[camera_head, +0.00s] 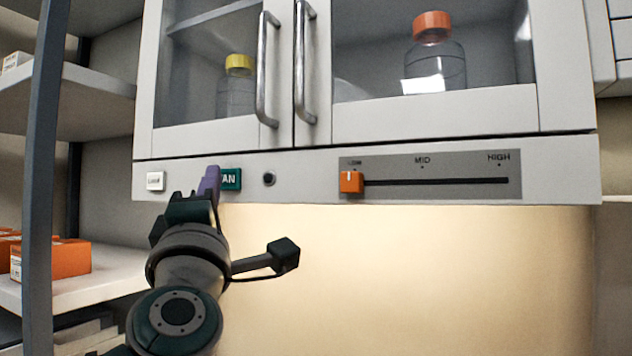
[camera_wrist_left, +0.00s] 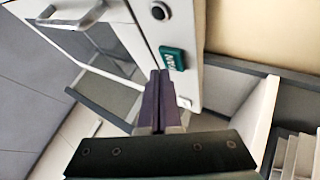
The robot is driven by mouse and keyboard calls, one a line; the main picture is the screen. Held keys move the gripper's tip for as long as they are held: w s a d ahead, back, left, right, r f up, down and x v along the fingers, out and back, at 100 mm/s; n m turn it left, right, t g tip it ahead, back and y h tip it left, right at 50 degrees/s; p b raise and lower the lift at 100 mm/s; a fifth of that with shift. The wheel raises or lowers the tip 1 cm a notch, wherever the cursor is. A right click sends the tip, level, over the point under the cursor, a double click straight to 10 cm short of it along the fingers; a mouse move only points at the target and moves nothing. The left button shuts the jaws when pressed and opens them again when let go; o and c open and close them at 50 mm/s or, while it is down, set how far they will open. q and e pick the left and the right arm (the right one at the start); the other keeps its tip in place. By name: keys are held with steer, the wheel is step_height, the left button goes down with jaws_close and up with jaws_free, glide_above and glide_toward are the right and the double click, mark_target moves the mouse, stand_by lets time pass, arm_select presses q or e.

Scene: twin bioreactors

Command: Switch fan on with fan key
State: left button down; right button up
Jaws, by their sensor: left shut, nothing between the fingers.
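The green fan key (camera_head: 231,179) sits on the front panel below the glass doors, its lettering partly hidden by my left gripper. My left gripper (camera_head: 209,182) is shut and empty, its purple fingertips just left of the key in the head view. The fan key also shows in the left wrist view (camera_wrist_left: 172,58), with the shut fingers (camera_wrist_left: 158,85) close beside it. I cannot tell whether the fingertips touch the panel. My right gripper is in neither view.
A white key (camera_head: 155,181) lies left of the fan key, and a dark round knob (camera_head: 269,179) lies right of it. An orange slider (camera_head: 351,182) stands at the left end of its track. Door handles (camera_head: 268,70) stick out above. Shelves with orange boxes (camera_head: 55,258) are at the left.

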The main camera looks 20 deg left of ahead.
arm_select(q)
steer(key=shift+w, duration=0.3)
steer(key=shift+w, duration=0.3)
stand_by(0.4)
steer(key=shift+s, duration=0.75)
steer(key=s+p, duration=0.3)
steer(key=s, duration=0.3)
steer(key=shift+a, duration=0.25)
